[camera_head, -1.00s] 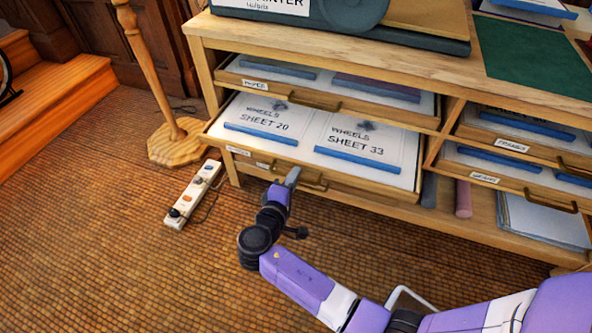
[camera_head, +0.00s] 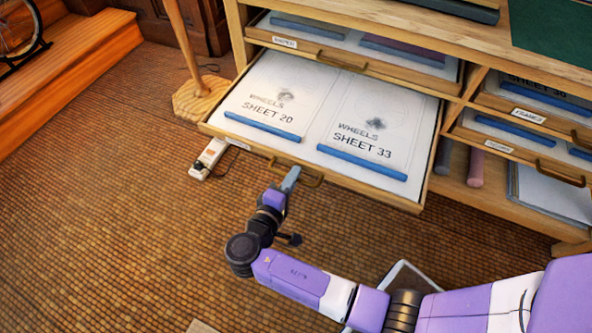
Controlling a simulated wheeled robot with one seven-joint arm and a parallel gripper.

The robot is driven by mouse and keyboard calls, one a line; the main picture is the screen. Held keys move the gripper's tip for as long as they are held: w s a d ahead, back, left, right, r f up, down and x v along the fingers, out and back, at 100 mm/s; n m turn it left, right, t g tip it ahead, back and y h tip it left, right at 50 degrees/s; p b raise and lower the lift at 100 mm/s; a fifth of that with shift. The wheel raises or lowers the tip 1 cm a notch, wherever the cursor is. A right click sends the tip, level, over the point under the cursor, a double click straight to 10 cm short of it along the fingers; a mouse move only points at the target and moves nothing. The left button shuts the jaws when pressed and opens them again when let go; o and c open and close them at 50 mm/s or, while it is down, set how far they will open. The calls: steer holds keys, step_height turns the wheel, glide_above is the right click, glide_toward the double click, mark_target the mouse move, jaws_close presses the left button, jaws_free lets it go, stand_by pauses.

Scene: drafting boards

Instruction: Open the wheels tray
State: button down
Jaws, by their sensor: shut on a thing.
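The wheels tray (camera_head: 316,150) is a wide, shallow wooden drawer in the left column of the cabinet, and it stands pulled well out. Two white sheets lie in it, marked Wheels Sheet 20 (camera_head: 270,95) and Wheels Sheet 33 (camera_head: 375,122), each with a blue strip along its front edge. My gripper (camera_head: 291,178) is at the tray's front, shut on its brass handle (camera_head: 312,181). The fingertips are small here and partly merge with the handle.
Above the tray is another tray (camera_head: 400,65), nearly shut. Labelled trays, one marked Frames (camera_head: 528,116), sit at right. A power strip (camera_head: 209,158) lies on the floor below the tray's left corner. A wooden post (camera_head: 190,60) stands at left.

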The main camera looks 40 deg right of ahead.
steer(key=c, duration=1.5)
jaws_free()
steer(key=p+v, duration=0.1)
steer(key=v, duration=0.6)
steer(key=shift+a+p, duration=0.35)
steer(key=shift+a, duration=0.05)
